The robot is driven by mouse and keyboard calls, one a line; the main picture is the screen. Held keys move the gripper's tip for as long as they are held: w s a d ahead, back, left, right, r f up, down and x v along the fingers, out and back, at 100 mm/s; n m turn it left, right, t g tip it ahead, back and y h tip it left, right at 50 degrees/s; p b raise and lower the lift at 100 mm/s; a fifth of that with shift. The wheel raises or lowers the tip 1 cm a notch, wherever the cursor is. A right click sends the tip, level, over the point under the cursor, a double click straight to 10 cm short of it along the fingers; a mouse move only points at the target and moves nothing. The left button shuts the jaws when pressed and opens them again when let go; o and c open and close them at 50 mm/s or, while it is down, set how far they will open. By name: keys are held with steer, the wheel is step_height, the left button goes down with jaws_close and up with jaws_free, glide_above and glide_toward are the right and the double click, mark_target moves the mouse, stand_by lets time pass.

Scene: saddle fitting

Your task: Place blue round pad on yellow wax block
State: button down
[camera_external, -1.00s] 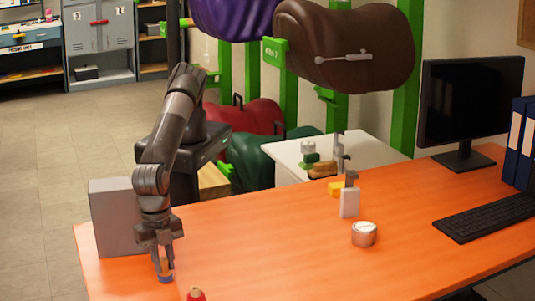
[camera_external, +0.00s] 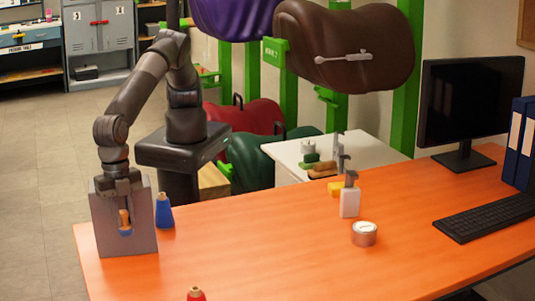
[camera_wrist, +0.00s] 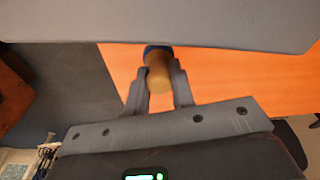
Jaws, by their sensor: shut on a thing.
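My gripper (camera_external: 124,208) is shut on the blue round pad (camera_external: 126,232), holding it by its tan handle, at the left end of the orange table. The pad hangs blue side down in front of the grey box in the external view. In the wrist view the tan handle sits between my fingers (camera_wrist: 158,88), with a little of the blue pad (camera_wrist: 156,49) beyond it. The yellow wax block (camera_external: 335,188) lies farther right on the table, partly hidden behind a white bottle. It is well apart from my gripper.
A grey box (camera_external: 103,235) stands close to my gripper, with a blue bottle (camera_external: 164,214) beside it. The white bottle (camera_external: 350,205), a round tin (camera_external: 364,234) and a red-topped thing (camera_external: 196,295) stand on the table (camera_external: 260,245). The table middle is clear.

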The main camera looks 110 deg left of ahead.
steer(key=shift+s+r, duration=0.35)
steer(key=shift+s, duration=0.2)
steer(key=w+a+r+n, duration=0.1)
steer(key=w+a+n, duration=0.5)
steer(key=w+a, duration=0.8)
steer(key=n+y, duration=0.2)
steer(key=n, duration=1.3)
glide_above(343, 184)
steer(key=shift+g, duration=0.4)
steer(key=f, duration=0.4)
steer(key=shift+d+f, duration=0.2)
steer(key=shift+f, duration=0.05)
steer(key=shift+a+f, duration=0.1)
steer(key=shift+f, duration=2)
steer(key=shift+f, duration=0.1)
